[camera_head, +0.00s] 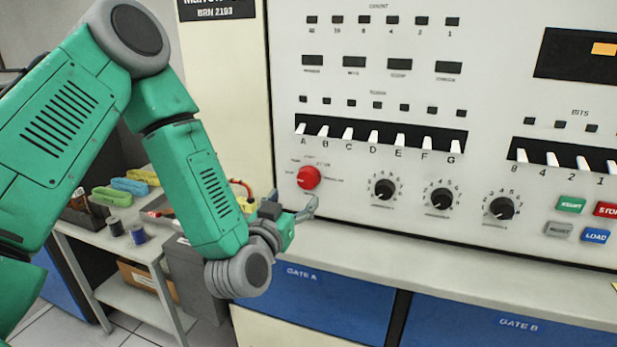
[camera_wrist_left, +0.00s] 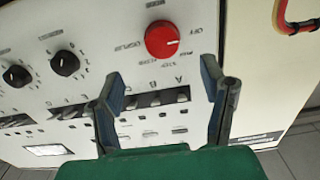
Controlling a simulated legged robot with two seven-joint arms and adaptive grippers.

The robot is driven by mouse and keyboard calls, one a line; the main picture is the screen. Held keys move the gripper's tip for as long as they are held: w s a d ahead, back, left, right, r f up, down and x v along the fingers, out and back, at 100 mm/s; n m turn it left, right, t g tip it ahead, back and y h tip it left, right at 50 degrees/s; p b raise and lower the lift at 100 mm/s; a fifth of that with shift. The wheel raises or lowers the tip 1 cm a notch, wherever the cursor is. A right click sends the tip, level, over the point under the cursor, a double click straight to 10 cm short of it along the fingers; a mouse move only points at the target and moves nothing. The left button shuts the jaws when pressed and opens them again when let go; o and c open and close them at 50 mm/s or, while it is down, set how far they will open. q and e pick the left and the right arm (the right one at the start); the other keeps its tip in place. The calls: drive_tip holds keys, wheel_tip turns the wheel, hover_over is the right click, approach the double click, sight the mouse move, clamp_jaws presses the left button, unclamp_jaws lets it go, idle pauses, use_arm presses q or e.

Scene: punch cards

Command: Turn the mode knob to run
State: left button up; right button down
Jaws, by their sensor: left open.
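The red mode knob (camera_head: 309,177) is on the left part of the white panel, below the lettered switches, with small labels around it. It also shows in the left wrist view (camera_wrist_left: 162,39), upper middle, with a white pointer line; the labels OFF and DISPLAY can be made out beside it. My left gripper (camera_head: 312,206) is just below the knob in the head view. In the left wrist view its two fingers (camera_wrist_left: 168,92) are apart, with nothing between them, and the knob lies beyond the fingertips, not touched. My right gripper is not in view.
Several black knobs (camera_head: 384,189) stand to the right of the red knob. A row of white switches (camera_head: 374,136) is above it. A ledge (camera_head: 400,250) runs below the panel. A side table (camera_head: 150,240) with spools and coloured items stands left.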

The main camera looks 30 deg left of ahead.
sight(305, 182)
use_arm(q)
drive_tip(key=x, duration=0.5)
drive_tip(key=p+x, duration=0.1)
drive_tip(key=x, duration=0.2)
drive_tip(key=shift+s+a+f, duration=0.15)
drive_tip(key=shift+a, duration=0.25)
drive_tip(key=shift+w+d, duration=0.1)
drive_tip(key=shift+w, duration=0.35)
drive_tip(key=shift+d, duration=0.2)
drive_tip(key=c, duration=1.2)
drive_tip(key=shift+o, duration=0.2)
drive_tip(key=shift+a, duration=0.2)
